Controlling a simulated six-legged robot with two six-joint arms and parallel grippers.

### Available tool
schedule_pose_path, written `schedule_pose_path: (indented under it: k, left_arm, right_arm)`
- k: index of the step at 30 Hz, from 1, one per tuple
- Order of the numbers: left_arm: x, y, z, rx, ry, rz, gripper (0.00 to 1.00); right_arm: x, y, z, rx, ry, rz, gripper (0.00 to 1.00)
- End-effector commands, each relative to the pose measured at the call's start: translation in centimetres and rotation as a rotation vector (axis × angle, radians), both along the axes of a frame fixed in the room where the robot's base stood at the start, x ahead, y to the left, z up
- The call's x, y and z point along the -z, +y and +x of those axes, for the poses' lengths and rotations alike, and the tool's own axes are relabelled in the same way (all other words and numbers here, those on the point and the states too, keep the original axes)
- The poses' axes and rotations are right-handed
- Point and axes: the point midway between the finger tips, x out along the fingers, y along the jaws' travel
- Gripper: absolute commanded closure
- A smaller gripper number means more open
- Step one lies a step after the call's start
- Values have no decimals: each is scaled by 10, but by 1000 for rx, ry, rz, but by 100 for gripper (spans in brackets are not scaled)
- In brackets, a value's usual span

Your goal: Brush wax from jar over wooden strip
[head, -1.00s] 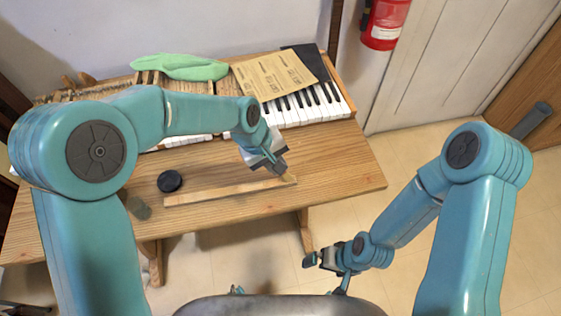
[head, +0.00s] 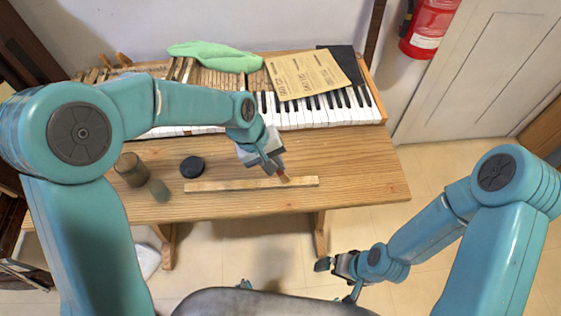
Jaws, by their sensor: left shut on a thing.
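The wooden strip (head: 225,186) is a long, thin pale bar lying near the front of the wooden table. My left gripper (head: 273,164) is shut on a small brush (head: 283,177), whose end is at the strip, right of its middle. I cannot tell whether the bristles touch the wood. A brown jar (head: 130,169) stands at the left on the table; its contents are not clear. A round black lid or disc (head: 192,167) lies between the jar and the strip. My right gripper (head: 336,265) hangs in front of the table, away from the strip; its jaw gap is unclear.
A small grey-green object (head: 159,190) stands beside the jar. Piano keys (head: 330,108) line the table's back, with a paper sheet (head: 306,75) and a green cloth (head: 215,56) over them. The table (head: 365,170) is clear right of the strip.

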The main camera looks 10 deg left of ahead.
Motion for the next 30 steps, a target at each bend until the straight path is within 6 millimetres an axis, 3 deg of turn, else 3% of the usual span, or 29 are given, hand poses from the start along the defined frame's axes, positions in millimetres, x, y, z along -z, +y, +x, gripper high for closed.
schedule_pose_path:
  k: [6, 30]
  left_arm:
    - [0, 21, -5, -2, 1, 1, 100]
    - [0, 66, -14, -2, 0, 0, 100]
  right_arm:
    - [2, 0, 0, 0, 0, 0, 0]
    - [7, 0, 0, 0, 0, 0, 0]
